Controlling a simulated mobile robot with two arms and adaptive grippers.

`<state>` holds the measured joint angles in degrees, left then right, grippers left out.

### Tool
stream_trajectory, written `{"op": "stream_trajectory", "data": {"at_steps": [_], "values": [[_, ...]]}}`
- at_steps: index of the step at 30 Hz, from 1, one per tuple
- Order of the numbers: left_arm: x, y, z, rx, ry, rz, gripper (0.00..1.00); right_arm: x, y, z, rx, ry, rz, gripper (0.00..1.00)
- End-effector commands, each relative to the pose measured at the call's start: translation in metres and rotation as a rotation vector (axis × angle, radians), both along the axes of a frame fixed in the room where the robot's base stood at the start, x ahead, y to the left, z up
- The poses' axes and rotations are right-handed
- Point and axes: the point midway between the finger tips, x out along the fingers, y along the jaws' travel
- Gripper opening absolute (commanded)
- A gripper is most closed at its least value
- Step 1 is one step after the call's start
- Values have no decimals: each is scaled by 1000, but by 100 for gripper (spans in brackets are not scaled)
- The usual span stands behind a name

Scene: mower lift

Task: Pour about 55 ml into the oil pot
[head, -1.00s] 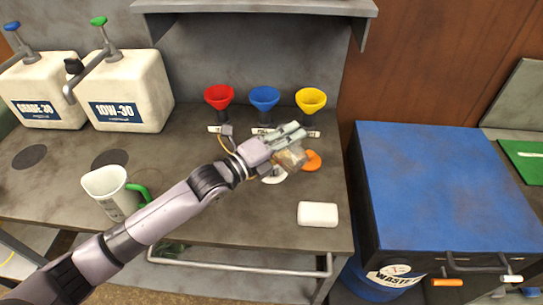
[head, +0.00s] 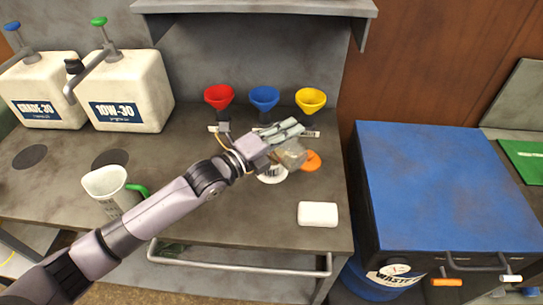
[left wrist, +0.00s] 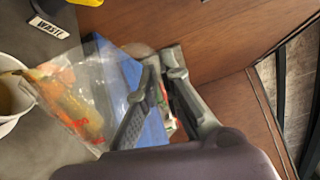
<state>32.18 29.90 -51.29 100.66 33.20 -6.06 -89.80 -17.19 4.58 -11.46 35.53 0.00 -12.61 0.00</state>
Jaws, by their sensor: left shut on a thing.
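My left gripper (head: 287,131) is shut on a clear, see-through vessel (head: 290,154) and holds it over the right part of the bench. The vessel looks tilted and also shows in the left wrist view (left wrist: 98,85), with orange and blue showing through it. How much it holds is unclear. A white round pot (head: 272,175), probably the oil pot, stands just left of and below the vessel. In the left wrist view this pot (left wrist: 8,122) shows tan contents and is cut by the left edge. My right gripper is not in view.
Red (head: 219,96), blue (head: 264,98) and yellow (head: 310,100) funnels stand behind. An orange disc (head: 312,161) lies beside the vessel. A white jug (head: 106,186), white block (head: 318,214) and two oil cans (head: 130,85) (head: 45,80) share the bench. A blue-topped cabinet (head: 440,190) stands right.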

Motion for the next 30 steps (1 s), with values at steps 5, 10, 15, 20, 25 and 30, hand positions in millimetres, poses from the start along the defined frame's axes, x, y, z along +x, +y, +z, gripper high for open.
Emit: {"op": "stream_trajectory", "data": {"at_steps": [5,10,15,20,25,30], "values": [[-2,-2,-2,11,-13,-2,0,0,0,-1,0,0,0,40],[-22,-18,-25,183,-208,-6,0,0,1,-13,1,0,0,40],[-25,-22,-27,237,-273,-3,0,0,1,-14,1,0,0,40],[-25,-22,-26,235,-271,-3,0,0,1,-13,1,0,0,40],[-25,-22,-26,234,-270,-3,0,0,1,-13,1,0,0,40],[-25,-22,-26,234,-269,-3,0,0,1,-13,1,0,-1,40]]}}
